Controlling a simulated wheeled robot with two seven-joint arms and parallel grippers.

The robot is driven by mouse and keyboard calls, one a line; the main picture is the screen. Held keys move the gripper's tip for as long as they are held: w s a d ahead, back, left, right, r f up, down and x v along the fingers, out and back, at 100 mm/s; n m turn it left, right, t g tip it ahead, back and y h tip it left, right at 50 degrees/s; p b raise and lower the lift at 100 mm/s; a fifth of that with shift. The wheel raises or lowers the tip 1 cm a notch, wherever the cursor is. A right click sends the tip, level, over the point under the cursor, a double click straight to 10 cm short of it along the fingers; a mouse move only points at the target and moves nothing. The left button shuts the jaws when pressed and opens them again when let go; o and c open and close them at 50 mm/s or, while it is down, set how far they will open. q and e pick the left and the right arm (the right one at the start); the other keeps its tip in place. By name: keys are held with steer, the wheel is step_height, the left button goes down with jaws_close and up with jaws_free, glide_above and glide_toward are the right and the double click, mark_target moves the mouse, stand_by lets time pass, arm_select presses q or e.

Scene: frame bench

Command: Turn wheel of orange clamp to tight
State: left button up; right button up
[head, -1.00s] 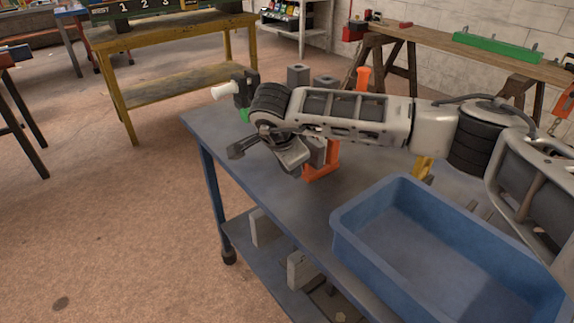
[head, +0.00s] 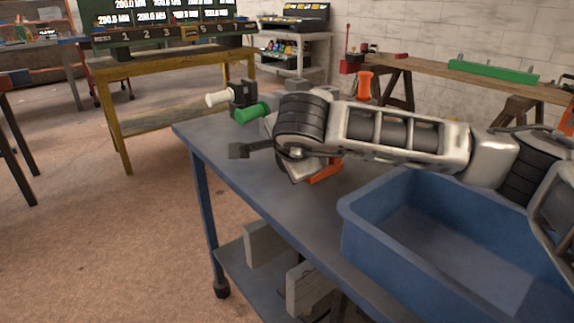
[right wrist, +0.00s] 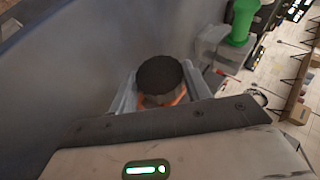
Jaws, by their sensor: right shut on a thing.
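In the right wrist view a dark round wheel (right wrist: 160,74) sits between the two fingers of my right gripper (right wrist: 159,84). The fingers press on its opposite sides, and orange shows just below it. In the head view my right arm reaches in from the right over the blue bench. It hides the wheel and most of the orange clamp (head: 326,172), of which a low orange part shows beneath the wrist. An orange upright piece (head: 365,86) shows behind the arm; I cannot tell whether it belongs to the same clamp. My left gripper is not in view.
A blue bin (head: 365,235) stands on the blue bench (head: 230,170), right of the clamp. A green handle (head: 252,113) and a white handle (head: 218,98) stick out at the bench's far left corner. The bench's left front surface is clear.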

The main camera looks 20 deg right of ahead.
stand_by(0.3)
steer(key=o, duration=1)
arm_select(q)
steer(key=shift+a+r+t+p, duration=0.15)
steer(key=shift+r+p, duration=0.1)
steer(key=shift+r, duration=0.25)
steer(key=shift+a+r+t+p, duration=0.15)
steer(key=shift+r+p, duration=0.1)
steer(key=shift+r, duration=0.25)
arm_select(e)
steer(key=shift+v, duration=7.95)
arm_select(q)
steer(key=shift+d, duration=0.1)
arm_select(e)
steer(key=shift+w+r, duration=0.1)
